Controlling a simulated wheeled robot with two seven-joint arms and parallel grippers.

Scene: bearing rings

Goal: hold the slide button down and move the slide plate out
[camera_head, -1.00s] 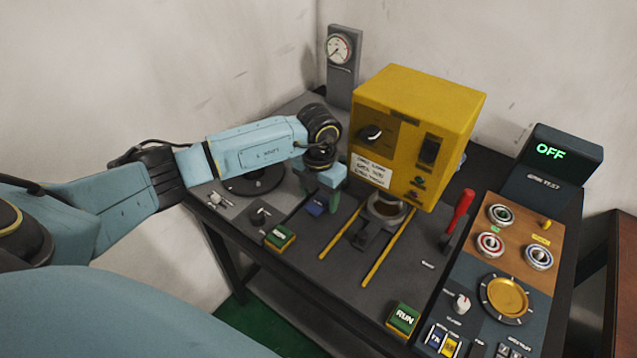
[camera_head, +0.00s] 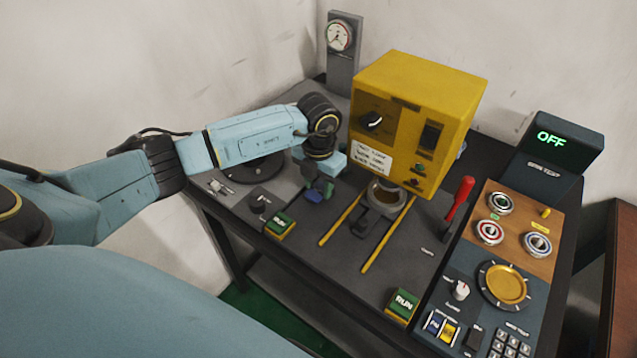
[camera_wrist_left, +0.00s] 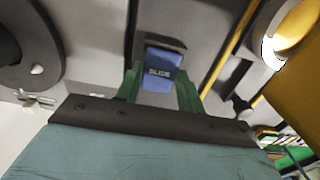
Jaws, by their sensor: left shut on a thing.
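The blue slide button (camera_head: 314,195) sits on the dark bench top, left of the yellow rails. In the left wrist view the blue button (camera_wrist_left: 159,71), marked SLIDE, lies between my two green fingers. My left gripper (camera_head: 318,190) is shut on this button, pointing down at it. The slide plate (camera_head: 378,211) is a dark piece with a round ring holder, between the two yellow rails and at the front foot of the yellow machine (camera_head: 438,100). Part of it is hidden under the machine. My right gripper is in neither view.
A green button block (camera_head: 280,224) stands left of the rails and a RUN block (camera_head: 403,304) at the bench front. A red lever (camera_head: 460,205) stands right of the rails. A control panel with rings (camera_head: 510,250) is at the right. The rails' front stretch is clear.

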